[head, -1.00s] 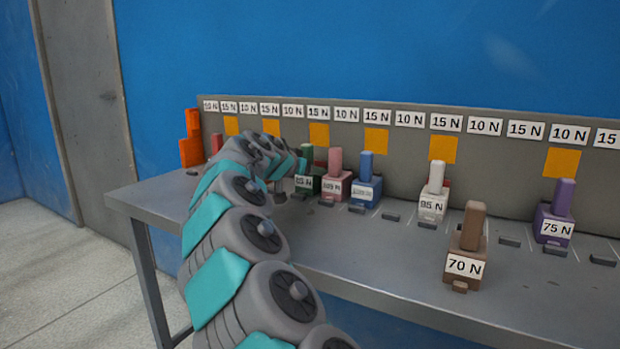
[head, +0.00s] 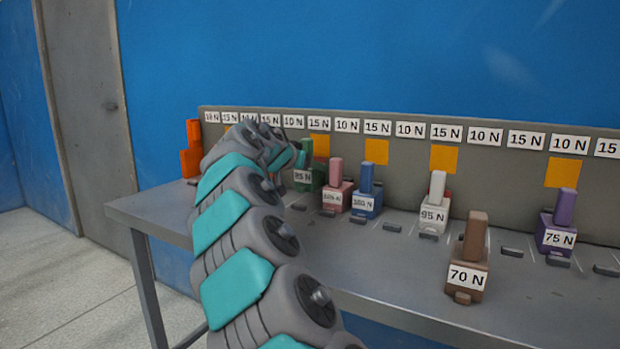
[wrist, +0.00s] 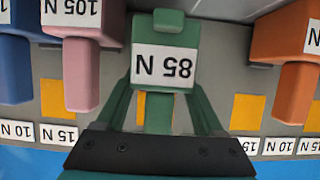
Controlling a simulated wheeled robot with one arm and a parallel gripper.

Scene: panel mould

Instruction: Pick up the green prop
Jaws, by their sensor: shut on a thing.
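The green prop (head: 310,173), labelled 85 N, stands out at the far side of the bench in the head view, partly hidden by my arm. It sits higher than the pink block beside it and appears raised off the bench. In the wrist view the green prop (wrist: 165,55) is large and central, its label upside down. My gripper (wrist: 160,105) is shut on the prop, with one green finger on each side of its narrower part. In the head view my wrist hides most of the gripper.
A pink block (head: 335,193) and a blue block (head: 366,195) stand close to the right. White (head: 434,212), brown (head: 469,265) and purple (head: 558,228) blocks stand farther right. An orange prop (head: 190,152) is at the left end. A grey backboard (head: 480,165) runs behind.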

